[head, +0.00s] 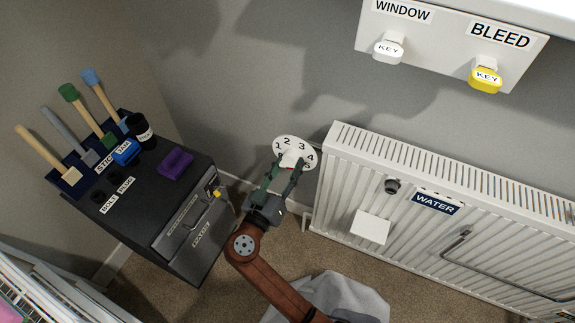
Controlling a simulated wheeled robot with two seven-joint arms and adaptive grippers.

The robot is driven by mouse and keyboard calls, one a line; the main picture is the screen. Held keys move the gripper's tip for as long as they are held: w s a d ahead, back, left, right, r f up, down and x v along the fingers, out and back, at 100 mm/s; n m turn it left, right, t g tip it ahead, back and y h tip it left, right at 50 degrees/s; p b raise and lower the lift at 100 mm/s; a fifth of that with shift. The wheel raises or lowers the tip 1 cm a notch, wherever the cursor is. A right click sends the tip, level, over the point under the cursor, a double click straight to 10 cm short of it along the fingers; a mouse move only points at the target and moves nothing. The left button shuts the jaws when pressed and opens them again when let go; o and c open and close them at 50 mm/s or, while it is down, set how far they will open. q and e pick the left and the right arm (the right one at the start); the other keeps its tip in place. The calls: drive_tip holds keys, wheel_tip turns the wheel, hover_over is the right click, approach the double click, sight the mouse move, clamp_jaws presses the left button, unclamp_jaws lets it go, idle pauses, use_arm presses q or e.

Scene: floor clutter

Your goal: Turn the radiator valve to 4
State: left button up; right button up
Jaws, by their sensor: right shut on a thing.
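The radiator valve's white round dial (291,143) is at the upper left corner of the radiator (345,150), with the numbers 1 to 5 around its edge. My right gripper (285,168) reaches up to it from below, and its two dark green fingers are shut on the valve knob (289,161) at the dial's middle. A small bit of red shows at the knob. The fingers partly cover the knob, and I cannot tell which number it points to. My left gripper is not in view.
A dark cabinet (190,200) with brushes, a purple block (175,164) and labels stands left. A grey cloth (355,295) lies on the carpet below.

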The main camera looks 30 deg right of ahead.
drive_tip(key=shift+f+m, duration=0.1)
drive_tip(key=shift+m, duration=0.3)
drive_tip(key=o, duration=1.2)
drive_tip(key=shift+c, duration=0.2)
drive_tip(key=shift+a, duration=0.1)
drive_tip(key=v, duration=1.2)
